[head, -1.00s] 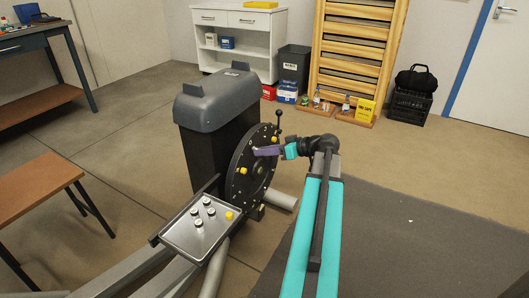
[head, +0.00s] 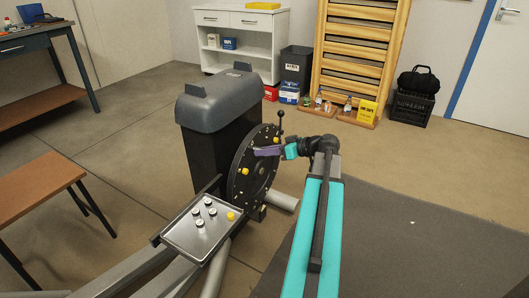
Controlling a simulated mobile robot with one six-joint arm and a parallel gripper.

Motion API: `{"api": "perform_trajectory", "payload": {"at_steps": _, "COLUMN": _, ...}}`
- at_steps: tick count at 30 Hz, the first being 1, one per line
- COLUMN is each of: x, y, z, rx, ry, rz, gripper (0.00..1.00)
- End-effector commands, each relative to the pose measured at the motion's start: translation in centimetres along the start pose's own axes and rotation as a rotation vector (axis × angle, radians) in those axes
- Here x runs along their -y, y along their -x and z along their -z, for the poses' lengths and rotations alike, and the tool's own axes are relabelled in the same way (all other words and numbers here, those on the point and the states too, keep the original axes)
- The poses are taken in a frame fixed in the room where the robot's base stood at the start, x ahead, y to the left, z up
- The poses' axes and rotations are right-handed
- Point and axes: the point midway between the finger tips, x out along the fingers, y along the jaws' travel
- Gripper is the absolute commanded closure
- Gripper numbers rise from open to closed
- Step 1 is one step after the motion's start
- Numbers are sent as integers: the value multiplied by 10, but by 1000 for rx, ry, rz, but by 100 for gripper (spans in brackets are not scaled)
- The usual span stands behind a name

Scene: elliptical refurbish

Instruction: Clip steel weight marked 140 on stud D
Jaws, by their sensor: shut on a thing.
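The dark round disc (head: 241,186) stands upright on the front of the grey and black machine. Yellow pieces sit on its face, one (head: 244,171) left of centre and one (head: 275,140) near the upper right. My gripper (head: 266,151), with a purple end part, reaches the disc's upper right face from the right. It is shut, but what it holds is too small and hidden to make out. Several small weights with white tops (head: 203,212) stand on the metal tray. The number 140 and the stud letters cannot be read.
The metal tray (head: 187,243) is in front of the disc and also bears a yellow piece (head: 230,215). A black lever (head: 280,119) rises at the disc's top, close to my gripper. A brown bench (head: 38,190) stands left. The dark mat (head: 400,220) to the right is clear.

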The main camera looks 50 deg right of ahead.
Motion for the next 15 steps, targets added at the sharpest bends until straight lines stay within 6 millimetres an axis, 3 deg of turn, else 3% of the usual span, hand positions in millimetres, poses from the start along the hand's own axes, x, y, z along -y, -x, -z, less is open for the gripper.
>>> {"api": "perform_trajectory", "payload": {"at_steps": 1, "x": 0, "y": -1, "z": 1, "rx": -3, "ry": 0, "rz": 1, "gripper": 79}}
{"api": "perform_trajectory", "payload": {"at_steps": 5, "x": 0, "y": -1, "z": 1, "rx": -2, "ry": 1, "rz": 1, "gripper": 59}}
{"api": "perform_trajectory", "payload": {"at_steps": 15, "x": 0, "y": 0, "z": 1, "rx": -1, "ry": 0, "rz": 0, "gripper": 59}}
